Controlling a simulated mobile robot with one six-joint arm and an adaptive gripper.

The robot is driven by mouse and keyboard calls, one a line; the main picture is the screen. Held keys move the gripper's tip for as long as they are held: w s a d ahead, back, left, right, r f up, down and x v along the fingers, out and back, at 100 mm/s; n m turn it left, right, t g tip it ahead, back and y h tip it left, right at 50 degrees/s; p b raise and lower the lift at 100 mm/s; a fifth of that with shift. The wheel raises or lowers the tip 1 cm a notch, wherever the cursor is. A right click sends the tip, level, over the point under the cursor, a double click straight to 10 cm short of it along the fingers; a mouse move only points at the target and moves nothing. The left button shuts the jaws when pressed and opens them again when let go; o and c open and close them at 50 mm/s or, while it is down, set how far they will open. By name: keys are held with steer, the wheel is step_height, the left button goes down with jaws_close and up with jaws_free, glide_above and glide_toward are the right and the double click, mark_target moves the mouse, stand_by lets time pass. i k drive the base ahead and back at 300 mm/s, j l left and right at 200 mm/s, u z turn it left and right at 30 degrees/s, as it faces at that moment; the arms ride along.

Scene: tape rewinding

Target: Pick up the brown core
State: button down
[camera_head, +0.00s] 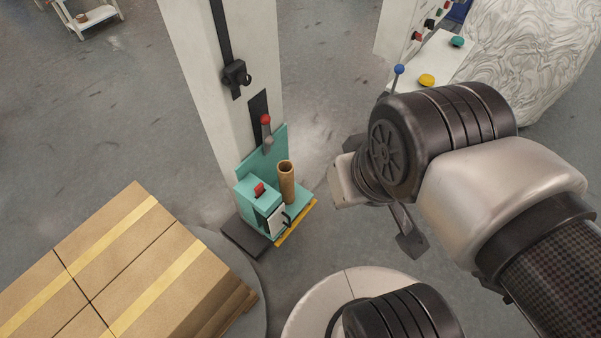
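The brown core (287,182) is an upright hollow tube. It stands on the teal machine (262,208) at the foot of a white column, near the middle of the view. My gripper (409,238) is to the right of the core and apart from it, with a clear gap between them. Only a dark finger part shows below my wrist; the rest is hidden behind the arm. I cannot tell how wide the fingers are or whether they are open.
The white column (228,110) rises behind the core, with a red-knobbed lever (266,125) close above it. Taped cardboard boxes (105,265) stand at the lower left. A machine with a yellow button (427,80) and a wrapped load (535,50) are at the upper right.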

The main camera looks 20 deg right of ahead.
mark_target(284, 168)
steer(key=i+l, duration=0.7)
steer(key=i+j+u, duration=0.05)
